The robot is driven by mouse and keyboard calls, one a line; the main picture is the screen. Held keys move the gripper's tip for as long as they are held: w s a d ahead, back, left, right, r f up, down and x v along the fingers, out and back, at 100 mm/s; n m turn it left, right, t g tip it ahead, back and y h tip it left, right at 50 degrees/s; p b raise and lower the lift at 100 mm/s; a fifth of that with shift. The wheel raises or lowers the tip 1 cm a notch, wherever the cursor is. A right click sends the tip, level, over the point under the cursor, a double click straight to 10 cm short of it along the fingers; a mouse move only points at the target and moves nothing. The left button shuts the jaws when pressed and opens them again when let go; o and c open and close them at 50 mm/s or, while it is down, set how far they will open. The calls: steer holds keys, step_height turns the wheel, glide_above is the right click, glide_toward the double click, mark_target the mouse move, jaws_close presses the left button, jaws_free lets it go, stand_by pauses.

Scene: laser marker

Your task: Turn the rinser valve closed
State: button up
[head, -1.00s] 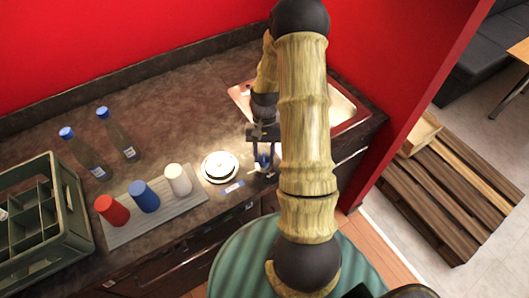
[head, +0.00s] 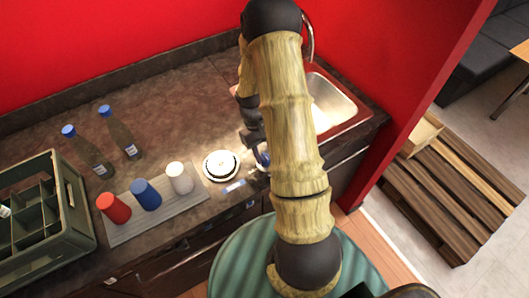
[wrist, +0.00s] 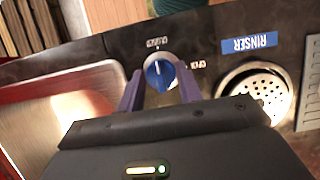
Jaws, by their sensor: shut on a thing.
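The rinser valve is a round blue knob (wrist: 160,75) with a white mark, seen in the wrist view on the counter between the sink and the rinser. The fingers of my gripper (wrist: 158,78) stand on either side of it and are shut on it. Two small labels sit by the knob, one above and one to its right, too small to read. The round rinser (wrist: 256,94), with a blue RINSER label (wrist: 249,44), is right of the knob. In the head view my arm hides most of the gripper and valve; the rinser (head: 221,166) shows just left.
The sink (head: 332,108) lies right of my arm. Red, blue and white cups (head: 146,194) stand on a grey mat (head: 158,220). A wooden pallet stack (head: 450,190) is at the right.

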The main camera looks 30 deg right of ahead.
steer(key=o, duration=1)
steer(key=shift+c, duration=0.2)
steer(key=shift+w+r, duration=0.1)
steer(key=shift+r, duration=0.05)
steer(key=b+v, duration=0.2)
steer(key=v, duration=1.5)
steer(key=shift+b, duration=0.35)
steer(key=s+a+t, duration=0.7)
steer(key=s+a, duration=0.4)
steer(key=s, duration=0.2)
steer(key=shift+a+f+m, duration=0.2)
steer(key=shift+f+m, duration=0.1)
steer(key=shift+f, duration=0.15)
